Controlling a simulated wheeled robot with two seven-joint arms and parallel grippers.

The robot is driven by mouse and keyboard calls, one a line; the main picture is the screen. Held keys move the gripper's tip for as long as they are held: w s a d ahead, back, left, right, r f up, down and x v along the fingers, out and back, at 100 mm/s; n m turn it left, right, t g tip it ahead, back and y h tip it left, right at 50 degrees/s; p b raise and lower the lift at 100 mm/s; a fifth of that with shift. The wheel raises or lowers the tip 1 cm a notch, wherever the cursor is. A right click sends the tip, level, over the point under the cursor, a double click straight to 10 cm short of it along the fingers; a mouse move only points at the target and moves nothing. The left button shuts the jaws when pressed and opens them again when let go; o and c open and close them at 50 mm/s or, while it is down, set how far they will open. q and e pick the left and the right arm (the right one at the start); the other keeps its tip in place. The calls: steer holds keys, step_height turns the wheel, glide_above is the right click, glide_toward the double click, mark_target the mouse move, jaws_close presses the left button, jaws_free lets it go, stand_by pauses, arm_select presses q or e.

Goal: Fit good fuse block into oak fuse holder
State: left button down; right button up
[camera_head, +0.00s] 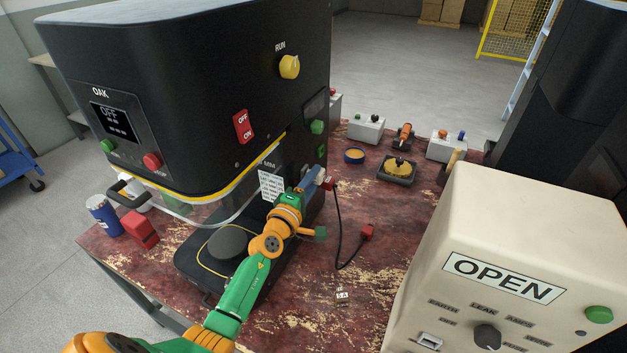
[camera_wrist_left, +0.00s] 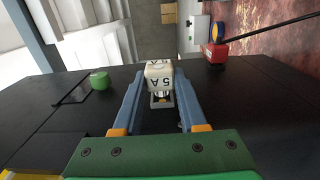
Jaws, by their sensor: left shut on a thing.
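My left gripper (camera_head: 314,180) is at the right side of the black OAK machine (camera_head: 190,80), low on its side panel. In the left wrist view its blue fingers (camera_wrist_left: 161,85) are shut on a cream fuse block (camera_wrist_left: 160,78) marked 5A. A small metal part (camera_wrist_left: 162,99) shows at the block's near end. The fuse holder is not clearly visible, and I cannot tell whether the block touches it. A second small block (camera_head: 341,297) marked 5A lies on the table. My right gripper is not in view.
A red plug (camera_head: 367,231) on a black cable lies on the worn red table (camera_head: 385,235). Another red connector (camera_wrist_left: 215,52) is close to the gripper. A cream tester with an OPEN sign (camera_head: 505,277) stands at the right. Several small boxes and trays stand behind.

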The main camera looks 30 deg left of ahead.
arm_select(q)
steer(key=shift+s+p, duration=0.1)
steer(key=shift+p, duration=0.3)
stand_by(1.3)
steer(key=shift+a, duration=0.5)
steer(key=shift+c, duration=1.9)
jaws_free()
steer(key=s, duration=0.7)
steer(key=shift+d+p, duration=0.25)
steer(key=shift+p, duration=0.1)
